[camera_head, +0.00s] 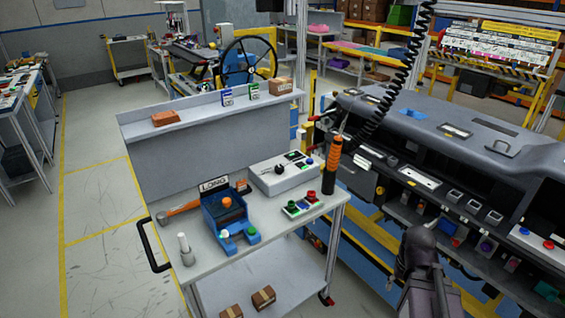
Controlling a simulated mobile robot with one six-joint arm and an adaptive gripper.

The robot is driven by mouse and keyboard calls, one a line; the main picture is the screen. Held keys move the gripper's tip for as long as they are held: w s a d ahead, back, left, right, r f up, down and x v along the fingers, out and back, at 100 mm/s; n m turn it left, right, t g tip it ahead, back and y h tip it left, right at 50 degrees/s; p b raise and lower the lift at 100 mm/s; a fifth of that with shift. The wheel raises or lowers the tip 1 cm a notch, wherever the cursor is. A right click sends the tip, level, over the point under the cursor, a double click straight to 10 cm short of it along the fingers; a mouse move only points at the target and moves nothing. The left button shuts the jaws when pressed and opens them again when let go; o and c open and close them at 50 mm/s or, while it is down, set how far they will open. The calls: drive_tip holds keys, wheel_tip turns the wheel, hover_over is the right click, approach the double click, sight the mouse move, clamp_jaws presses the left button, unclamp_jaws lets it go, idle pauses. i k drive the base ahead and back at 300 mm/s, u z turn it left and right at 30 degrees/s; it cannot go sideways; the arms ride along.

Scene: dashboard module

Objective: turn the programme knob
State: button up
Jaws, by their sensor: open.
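The box stands on the grey trolley top in the middle of the view; the knob's pointer is too small to read. My gripper (418,243) is dark and shows at the lower right, in front of the dashboard module. It is open, and I see nothing held in it. It is well to the right of the knob and apart from it; its fingertips are hard to make out.
The dashboard module (460,135) fills the right.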

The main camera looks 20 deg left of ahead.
sight(280, 168)
drive_tip(key=u, duration=0.15)
drive_tip(key=i, duration=0.95)
drive_tip(key=u, duration=0.4)
